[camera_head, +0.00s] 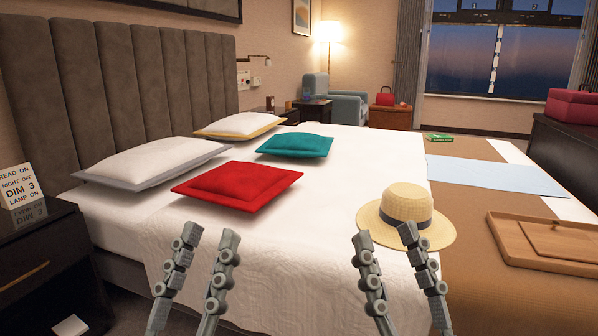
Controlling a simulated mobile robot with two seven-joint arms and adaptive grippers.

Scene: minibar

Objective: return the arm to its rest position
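My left gripper (208,240) points forward over the near edge of the bed, its two grey fingers spread apart with only white bedding between them. My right gripper (384,235) is to its right, fingers also spread and no thing held between them. The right gripper's right finger overlaps part of the straw hat (384,214) in the picture; whether they touch I cannot tell. The hat has a dark band and sits on the bed. Both arms beyond the fingers are out of frame.
The bed (300,215) carries a red cushion (237,185), a teal cushion (294,145) and two white pillows. A wooden tray (545,245) and a light blue cloth (490,175) lie at right on the brown runner. A black nightstand (40,255) with a sign (18,185) stands left.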

